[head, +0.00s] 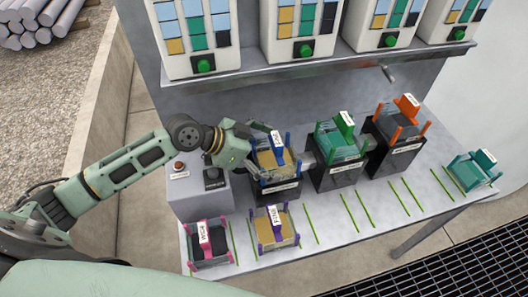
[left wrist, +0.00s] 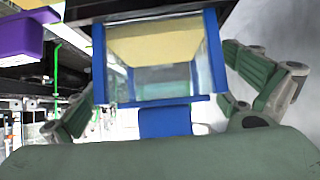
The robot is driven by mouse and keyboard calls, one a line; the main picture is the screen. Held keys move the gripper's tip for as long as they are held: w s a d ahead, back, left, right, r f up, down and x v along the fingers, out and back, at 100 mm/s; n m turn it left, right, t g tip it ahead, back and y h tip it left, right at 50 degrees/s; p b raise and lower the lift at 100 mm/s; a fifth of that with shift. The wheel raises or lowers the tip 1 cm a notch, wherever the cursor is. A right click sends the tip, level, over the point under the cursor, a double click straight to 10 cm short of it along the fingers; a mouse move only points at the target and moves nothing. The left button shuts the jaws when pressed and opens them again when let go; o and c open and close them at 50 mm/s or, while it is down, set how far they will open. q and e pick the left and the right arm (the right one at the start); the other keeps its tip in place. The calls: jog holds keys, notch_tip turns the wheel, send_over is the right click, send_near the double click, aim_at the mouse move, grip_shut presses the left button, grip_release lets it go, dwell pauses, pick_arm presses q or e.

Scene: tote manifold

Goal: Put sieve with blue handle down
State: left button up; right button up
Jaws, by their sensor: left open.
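The sieve with blue handle (head: 277,157) sits on a black stand (head: 281,190) in the back row, left of the other stands. It has a sandy-coloured inside and a white label on its handle. In the left wrist view the blue-framed sieve (left wrist: 155,95) fills the middle. My left gripper (head: 276,168) is open, with one finger on each side of this sieve. In the left wrist view the fingers stand apart from its sides. The sieve's underside contact with the stand is partly hidden. My right gripper is not in view.
A green sieve (head: 338,141) and an orange sieve (head: 397,123) sit on stands to the right. A pink sieve (head: 208,243), a purple sieve (head: 274,227) and a teal sieve (head: 472,171) stand on the table. Green lines mark free table between them. A metal shelf (head: 315,61) overhangs behind.

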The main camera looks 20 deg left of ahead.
pick_arm(q)
jog(key=shift+s+a+r, duration=0.15)
jog(key=shift+a+r, duration=0.05)
jog(key=shift+a, duration=0.05)
jog(key=b+v, duration=0.2)
jog(key=v, duration=0.9)
jog(key=shift+r+b, duration=0.25)
jog(key=shift+b, duration=0.1)
dwell(0.8)
